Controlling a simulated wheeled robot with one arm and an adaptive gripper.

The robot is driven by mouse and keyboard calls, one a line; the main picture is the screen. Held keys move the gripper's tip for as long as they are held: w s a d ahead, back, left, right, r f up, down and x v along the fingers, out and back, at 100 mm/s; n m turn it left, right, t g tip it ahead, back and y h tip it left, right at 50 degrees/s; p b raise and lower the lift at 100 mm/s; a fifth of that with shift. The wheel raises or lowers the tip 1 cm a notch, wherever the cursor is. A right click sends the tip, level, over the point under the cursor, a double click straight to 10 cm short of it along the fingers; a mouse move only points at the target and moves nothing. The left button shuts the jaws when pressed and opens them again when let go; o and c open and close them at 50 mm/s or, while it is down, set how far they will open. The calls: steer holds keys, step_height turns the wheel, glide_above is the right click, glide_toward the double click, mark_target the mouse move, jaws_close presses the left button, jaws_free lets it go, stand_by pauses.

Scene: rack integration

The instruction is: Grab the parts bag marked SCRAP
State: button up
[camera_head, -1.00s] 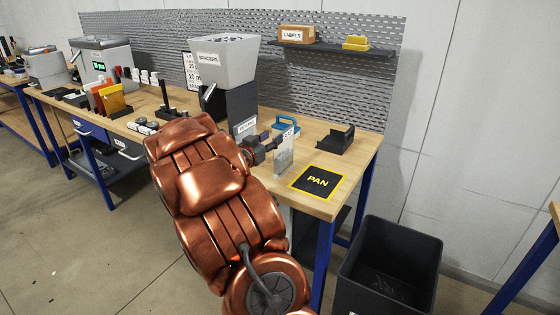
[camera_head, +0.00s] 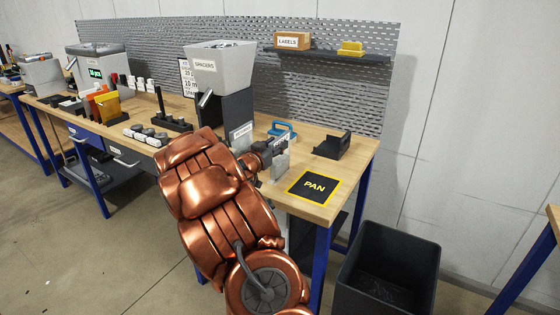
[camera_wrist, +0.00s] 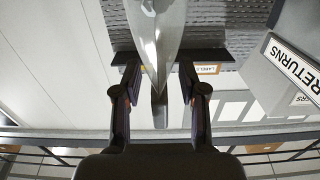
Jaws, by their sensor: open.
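My gripper (camera_wrist: 159,84) is open, with one finger on each side in the wrist view. A clear, greyish bag (camera_wrist: 157,35) hangs down the middle of that view, its narrow end between the fingers. I cannot tell whether the fingers touch it. In the head view the bag (camera_head: 281,166) stands upright on the bench, just right of my gripper (camera_head: 270,153). My wrist hides part of it. No SCRAP marking is readable on it from here.
A black PAN mat (camera_head: 314,187) lies to the right, near a dark holder (camera_head: 332,146). The SPACERS hopper (camera_head: 221,66) and a blue-handled item (camera_head: 281,129) stand behind. A RETURNS sign (camera_wrist: 294,68) shows in the wrist view. A black bin (camera_head: 388,270) stands on the floor.

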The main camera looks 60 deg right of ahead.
steer(key=shift+d, duration=1.35)
jaws_close()
